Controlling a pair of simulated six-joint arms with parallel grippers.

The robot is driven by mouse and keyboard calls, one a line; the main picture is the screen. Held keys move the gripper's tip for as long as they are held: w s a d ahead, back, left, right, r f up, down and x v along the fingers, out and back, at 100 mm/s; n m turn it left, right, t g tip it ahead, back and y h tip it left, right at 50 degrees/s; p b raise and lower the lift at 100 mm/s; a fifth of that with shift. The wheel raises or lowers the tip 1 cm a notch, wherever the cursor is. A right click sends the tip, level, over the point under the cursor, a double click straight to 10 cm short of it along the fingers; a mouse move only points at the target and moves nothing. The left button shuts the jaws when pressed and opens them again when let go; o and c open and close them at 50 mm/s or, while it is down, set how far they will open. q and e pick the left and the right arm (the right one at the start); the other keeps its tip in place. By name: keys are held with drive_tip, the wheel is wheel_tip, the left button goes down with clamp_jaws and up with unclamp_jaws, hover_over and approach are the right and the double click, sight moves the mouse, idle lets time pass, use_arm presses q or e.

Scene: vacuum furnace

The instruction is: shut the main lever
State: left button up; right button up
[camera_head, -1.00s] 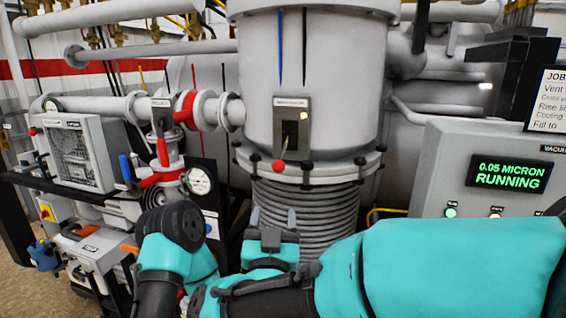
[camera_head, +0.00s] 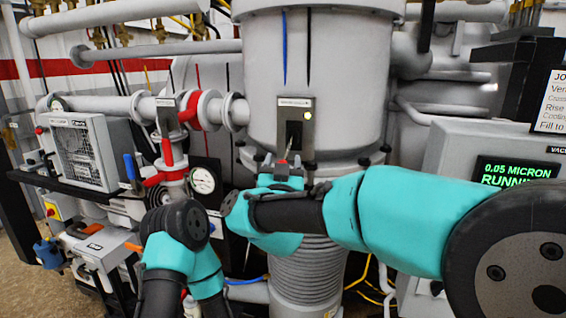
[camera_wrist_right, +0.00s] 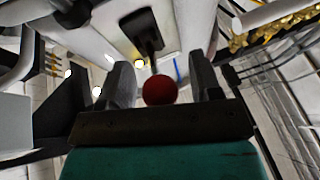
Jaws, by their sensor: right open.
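The main lever is on a grey slotted plate (camera_head: 295,122) on the front of the central chamber. It points down and ends in a red ball knob (camera_head: 283,162). My right gripper (camera_head: 280,161) is open, with its fingers around the knob's position just below the plate. In the right wrist view the red knob (camera_wrist_right: 160,90) sits between the two spread fingers of the right gripper (camera_wrist_right: 160,66), with gaps on both sides. The dark lever arm (camera_wrist_right: 146,32) runs up from it to the plate. My left arm shows at the bottom, but its gripper is not visible.
A red-handled valve (camera_head: 167,150) and a round gauge (camera_head: 203,180) are left of the chamber. A display (camera_head: 513,172) reads 0.05 MICRON RUNNING at the right. Ribbed bellows (camera_head: 310,268) stand below the chamber, partly behind my right arm.

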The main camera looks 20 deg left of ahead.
drive_tip(key=shift+w+r, duration=0.15)
drive_tip(key=shift+w, duration=0.2)
drive_tip(key=shift+c, duration=0.3)
clamp_jaws()
